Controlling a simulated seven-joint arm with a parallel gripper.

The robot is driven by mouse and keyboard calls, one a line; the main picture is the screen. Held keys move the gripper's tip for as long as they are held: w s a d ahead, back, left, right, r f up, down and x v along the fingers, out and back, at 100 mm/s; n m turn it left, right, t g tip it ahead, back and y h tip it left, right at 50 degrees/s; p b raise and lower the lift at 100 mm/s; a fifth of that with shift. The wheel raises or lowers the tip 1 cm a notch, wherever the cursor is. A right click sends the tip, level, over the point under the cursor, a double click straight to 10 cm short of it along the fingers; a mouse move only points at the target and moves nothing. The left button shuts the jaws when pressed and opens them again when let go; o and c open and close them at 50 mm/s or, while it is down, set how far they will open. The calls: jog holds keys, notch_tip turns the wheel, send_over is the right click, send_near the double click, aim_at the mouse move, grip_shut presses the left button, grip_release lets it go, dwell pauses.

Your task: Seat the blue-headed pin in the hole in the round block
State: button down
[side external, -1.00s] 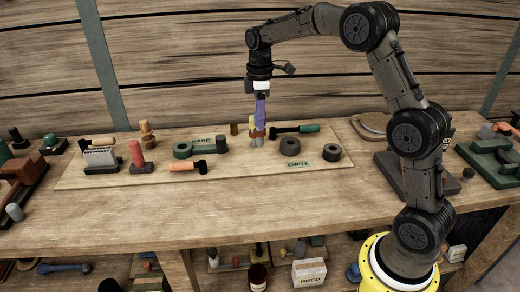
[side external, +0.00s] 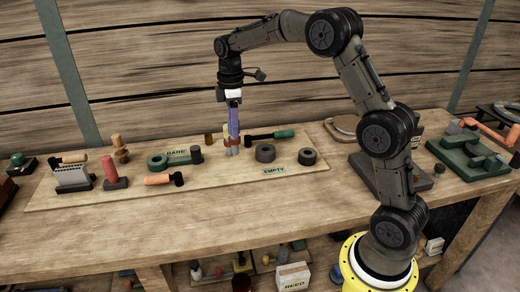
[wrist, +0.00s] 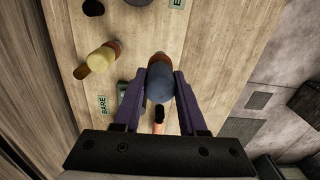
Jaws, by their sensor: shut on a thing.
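My gripper (side external: 233,139) points down over the board, its purple fingers shut on the blue-headed pin. The blue head (wrist: 159,85) shows between the fingertips in the wrist view. A brown and grey part shows beyond the head. In the side view the pin's lower end is close to the board; I cannot tell whether it touches. Two dark round blocks, one nearer (side external: 265,153) and one farther right (side external: 307,156), stand right of my gripper by the EMPTY label (side external: 275,170). I cannot tell which is the task's block; their holes are hard to make out.
A green-handled tool (side external: 270,134) lies behind the round blocks. An orange-handled tool (side external: 160,179), a green ring (side external: 157,161) and a red-topped post (side external: 111,170) are to the left. The board's front strip is fairly clear.

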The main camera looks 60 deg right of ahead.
jog(key=shift+s+d+r+n, duration=0.1)
jog(key=shift+s+r+n, duration=0.05)
jog(key=shift+r+n, duration=0.2)
notch_tip(320, 180, up, 5)
send_over(265, 153)
jog(key=w+d, duration=0.1)
jog(key=d, duration=0.1)
jog(key=shift+d+m, duration=0.1)
jog(key=shift+m, duration=0.45)
jog(key=shift+f, duration=2.5)
jog(key=shift+f, duration=0.1)
jog(key=shift+f, duration=1.65)
jog(key=shift+f, duration=2.1)
